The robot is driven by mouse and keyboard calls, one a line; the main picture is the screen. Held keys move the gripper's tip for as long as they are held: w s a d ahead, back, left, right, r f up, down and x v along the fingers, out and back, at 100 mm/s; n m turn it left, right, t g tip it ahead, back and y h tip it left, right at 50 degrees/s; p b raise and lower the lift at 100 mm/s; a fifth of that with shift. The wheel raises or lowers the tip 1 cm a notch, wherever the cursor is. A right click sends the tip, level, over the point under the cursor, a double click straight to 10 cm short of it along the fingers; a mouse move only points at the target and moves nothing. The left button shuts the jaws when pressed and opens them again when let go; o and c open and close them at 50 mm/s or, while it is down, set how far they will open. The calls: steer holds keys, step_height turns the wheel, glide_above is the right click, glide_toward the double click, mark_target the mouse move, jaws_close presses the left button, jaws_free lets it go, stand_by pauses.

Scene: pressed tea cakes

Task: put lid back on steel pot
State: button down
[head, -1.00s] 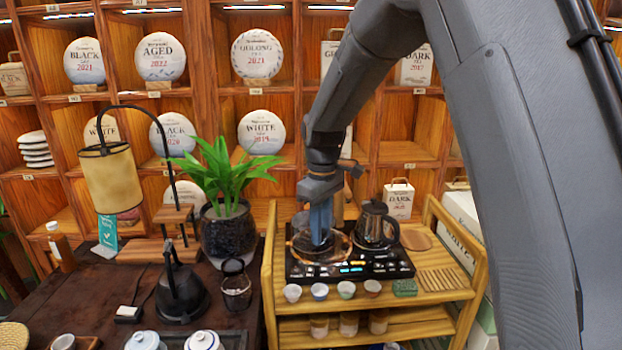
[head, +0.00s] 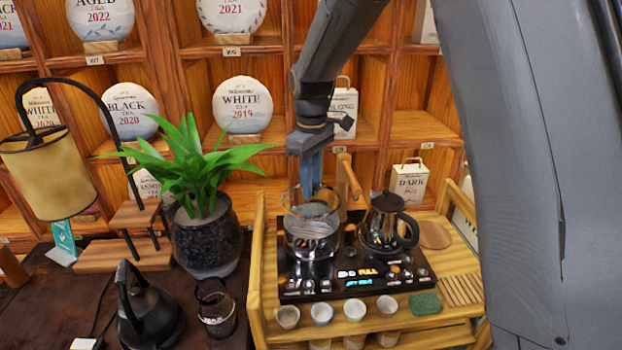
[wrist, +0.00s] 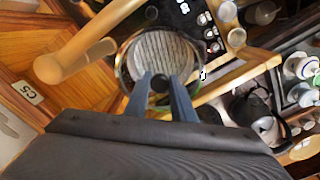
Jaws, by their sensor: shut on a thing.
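The steel pot (head: 312,243) stands upright on the left side of the black stove unit, below my gripper (head: 311,192). My gripper points down with its blue fingers shut on the black knob (wrist: 160,83) of a clear lid. The lid (head: 288,200) shows as a thin, see-through round rim above and around the pot's mouth. In the wrist view, the pot's round opening and its ridged grey inside (wrist: 163,55) show through the lid, beyond my fingertips (wrist: 160,92). I cannot tell whether the lid touches the pot's rim.
A dark kettle (head: 385,225) stands close to the pot's right. A wooden post with a peg (head: 348,180) rises behind it. Several small cups (head: 354,308) line the front of the wooden cart (head: 257,285). A potted plant (head: 205,235) stands to the left.

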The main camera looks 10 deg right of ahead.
steer(key=shift+f+b, duration=1.55)
steer(key=shift+f, duration=0.5)
step_height(320, 180, down, 2)
steer(key=shift+f, duration=0.1)
stand_by(0.4)
steer(key=shift+s+f+p, duration=0.1)
steer(key=shift+p, duration=0.3)
stand_by(0.4)
stand_by(1.0)
steer(key=c, duration=1.4)
jaws_free()
steer(key=shift+c, duration=0.2)
steer(key=shift+o, duration=0.5)
